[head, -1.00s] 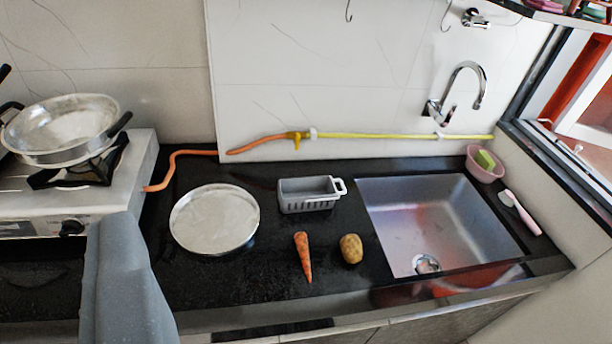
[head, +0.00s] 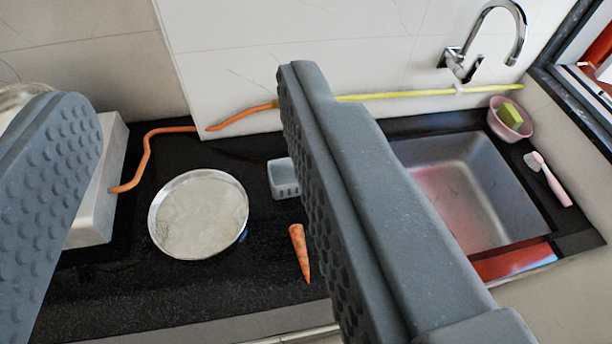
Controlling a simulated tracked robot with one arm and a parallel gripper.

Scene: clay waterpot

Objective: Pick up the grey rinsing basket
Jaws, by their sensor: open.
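The grey rinsing basket (head: 283,180) sits on the black counter, between the round metal tray and the sink. Only its left end shows; my gripper's right finger hides the rest, including the handle end. My gripper (head: 190,120) is open and empty, with its two studded grey fingers wide apart in the near foreground. The basket's visible end lies just left of the right finger in the picture. I see no contact between the fingers and the basket.
A round metal tray (head: 199,214) and a carrot (head: 300,250) lie on the counter. The sink (head: 470,185) is at right, with a pink bowl (head: 510,120) and a brush (head: 546,178) beyond it. An orange gas hose (head: 147,150) runs along the back left. The potato is hidden.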

